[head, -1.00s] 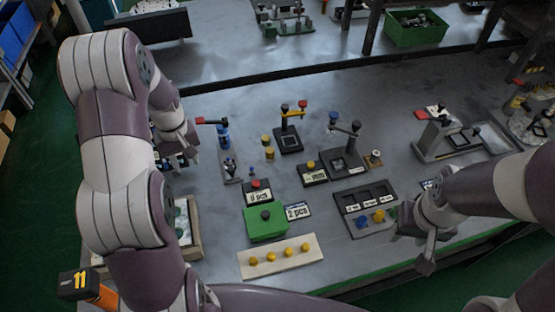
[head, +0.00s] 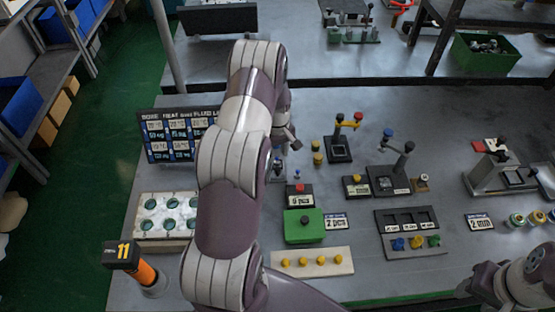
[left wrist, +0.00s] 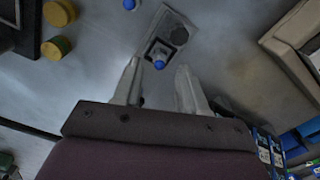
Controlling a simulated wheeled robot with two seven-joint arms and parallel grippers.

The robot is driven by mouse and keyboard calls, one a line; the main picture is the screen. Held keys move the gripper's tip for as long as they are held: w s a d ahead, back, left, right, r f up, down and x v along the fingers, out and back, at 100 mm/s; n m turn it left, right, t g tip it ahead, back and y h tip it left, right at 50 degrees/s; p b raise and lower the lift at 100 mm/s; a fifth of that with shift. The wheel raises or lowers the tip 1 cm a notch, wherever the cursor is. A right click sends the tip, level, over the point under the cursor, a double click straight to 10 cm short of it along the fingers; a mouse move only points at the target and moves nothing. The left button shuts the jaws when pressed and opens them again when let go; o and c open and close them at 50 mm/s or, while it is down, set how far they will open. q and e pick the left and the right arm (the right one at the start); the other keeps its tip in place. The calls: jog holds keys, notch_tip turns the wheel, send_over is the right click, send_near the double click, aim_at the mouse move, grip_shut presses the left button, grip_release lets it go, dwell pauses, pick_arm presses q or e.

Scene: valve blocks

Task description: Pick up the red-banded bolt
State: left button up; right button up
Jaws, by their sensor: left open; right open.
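I cannot make out a red-banded bolt for certain. Several small banded, round pieces (head: 517,219) stand at the right edge of the head view, too small to tell their bands. My left gripper (head: 292,142) is near the middle of the bench, partly hidden by my left arm. In the left wrist view its two fingers (left wrist: 158,85) are apart with nothing between them. Just beyond them a blue-topped piece (left wrist: 159,64) stands on a grey plate (left wrist: 177,32). My right gripper (head: 470,288) is at the lower right, open, seen only in part.
A green block (head: 304,226) and a pale strip with yellow knobs (head: 330,265) sit at the front. A dark tray with compartments (head: 408,219) is to their right. A pale block with round holes (head: 150,228) stands at the left. Valve fixtures (head: 385,178) stand behind.

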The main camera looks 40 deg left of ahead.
aim_at(277, 162)
pick_arm(q)
notch_tip(277, 162, down, 3)
jog(key=shift+a+r, duration=0.1)
jog(key=shift+r, duration=0.05)
grip_shut()
pick_arm(e)
jog(key=shift+r, duration=0.35)
pick_arm(q)
jog(key=shift+r, duration=0.1)
